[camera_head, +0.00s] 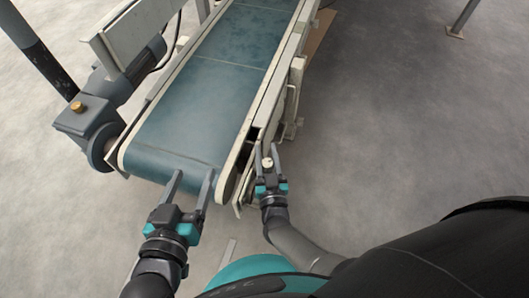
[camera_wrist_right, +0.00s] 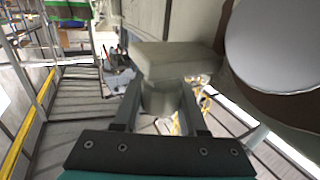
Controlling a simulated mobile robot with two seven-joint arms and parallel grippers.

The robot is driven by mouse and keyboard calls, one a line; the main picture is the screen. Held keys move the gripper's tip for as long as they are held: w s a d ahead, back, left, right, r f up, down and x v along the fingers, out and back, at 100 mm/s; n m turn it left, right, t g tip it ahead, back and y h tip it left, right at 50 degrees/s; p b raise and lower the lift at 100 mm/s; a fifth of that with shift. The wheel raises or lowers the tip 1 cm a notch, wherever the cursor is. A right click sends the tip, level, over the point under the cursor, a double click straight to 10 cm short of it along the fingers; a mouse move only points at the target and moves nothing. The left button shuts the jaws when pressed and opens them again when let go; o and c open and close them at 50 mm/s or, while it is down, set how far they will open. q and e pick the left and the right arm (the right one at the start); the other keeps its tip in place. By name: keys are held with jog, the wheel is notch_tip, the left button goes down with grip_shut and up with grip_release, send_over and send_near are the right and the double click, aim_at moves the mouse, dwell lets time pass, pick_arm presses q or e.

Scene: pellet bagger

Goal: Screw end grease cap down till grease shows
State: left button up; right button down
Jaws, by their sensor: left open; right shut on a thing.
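The grease cap (camera_wrist_right: 160,98) is a small pale grey round piece. It sits below a pale block (camera_wrist_right: 178,60) in the right wrist view. It also shows as a small light spot (camera_head: 267,162) in the head view. My right gripper (camera_wrist_right: 160,108) is shut on the cap, one finger on each side. In the head view my right gripper (camera_head: 267,158) is beside the conveyor's near right end. My left gripper (camera_head: 194,180) is open and empty at the belt's front end. I cannot tell whether any grease shows at the cap.
The conveyor with its blue-green belt (camera_head: 205,95) runs away from me. Its pale side rail (camera_head: 262,95) is close to my right gripper. A grey motor (camera_head: 88,120) sits at the left. A large round part (camera_wrist_right: 280,45) is at the wrist view's right. The floor at right is open.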

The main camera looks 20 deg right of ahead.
jog(key=shift+d+h, duration=0.1)
jog(key=shift+h, duration=0.2)
jog(key=shift+c, duration=2.2)
grip_release()
